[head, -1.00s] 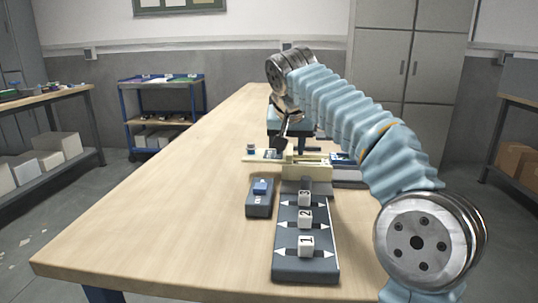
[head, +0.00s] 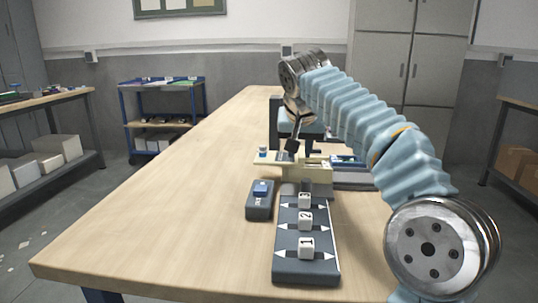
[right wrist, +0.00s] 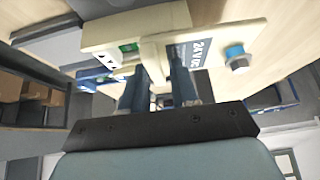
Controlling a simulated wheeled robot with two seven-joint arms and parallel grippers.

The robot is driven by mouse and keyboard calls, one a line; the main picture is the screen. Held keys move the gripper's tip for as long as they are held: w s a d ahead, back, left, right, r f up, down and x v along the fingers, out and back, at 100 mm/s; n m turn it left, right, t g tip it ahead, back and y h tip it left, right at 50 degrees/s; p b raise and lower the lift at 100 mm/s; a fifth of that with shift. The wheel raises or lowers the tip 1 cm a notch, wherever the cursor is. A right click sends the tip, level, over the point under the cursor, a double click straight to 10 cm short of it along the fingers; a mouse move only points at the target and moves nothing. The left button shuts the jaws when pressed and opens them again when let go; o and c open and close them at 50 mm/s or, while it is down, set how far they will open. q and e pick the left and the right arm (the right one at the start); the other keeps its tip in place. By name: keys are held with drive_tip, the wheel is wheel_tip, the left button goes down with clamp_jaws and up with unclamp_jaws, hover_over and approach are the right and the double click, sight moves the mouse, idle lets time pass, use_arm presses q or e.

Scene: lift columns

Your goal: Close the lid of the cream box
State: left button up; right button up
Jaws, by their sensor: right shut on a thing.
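The cream box (head: 320,174) stands on the bench behind the numbered panel. Its cream lid (head: 266,160) juts out to the left of the box and carries a small blue knob. My right gripper (head: 291,153) reaches down onto the lid from above and is shut on part of it. In the right wrist view my right gripper (right wrist: 156,80) has its two fingers against a cream part, and the lid (right wrist: 215,50) shows a "24 V DC" label and the blue knob. Green shows within the cream box (right wrist: 105,38) there, so it is partly uncovered. My left gripper is not in view.
A dark panel (head: 290,264) with numbered white sliders lies in front of the box. A dark block with a blue button (head: 260,187) stands beside it. Blue and grey items (head: 352,180) lie to the right of the box. The bench's left side is clear.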

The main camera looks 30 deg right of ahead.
drive_tip(key=shift+s+d+f, duration=0.25)
drive_tip(key=shift+s+d, duration=0.8)
drive_tip(key=shift+d, duration=0.15)
drive_tip(key=shift+s+d+f, duration=0.25)
drive_tip(key=shift+s+d, duration=0.8)
drive_tip(key=shift+d, duration=0.15)
drive_tip(key=o, duration=0.8)
drive_tip(key=shift+r, duration=0.1)
drive_tip(key=shift+w+r+p, duration=0.1)
drive_tip(key=shift+r+p, duration=0.6)
drive_tip(key=shift+p, duration=0.05)
wheel_tip(320, 180, up, 2)
drive_tip(key=shift+r+p, duration=0.1)
drive_tip(key=shift+p, duration=0.75)
drive_tip(key=shift+r, duration=1.35)
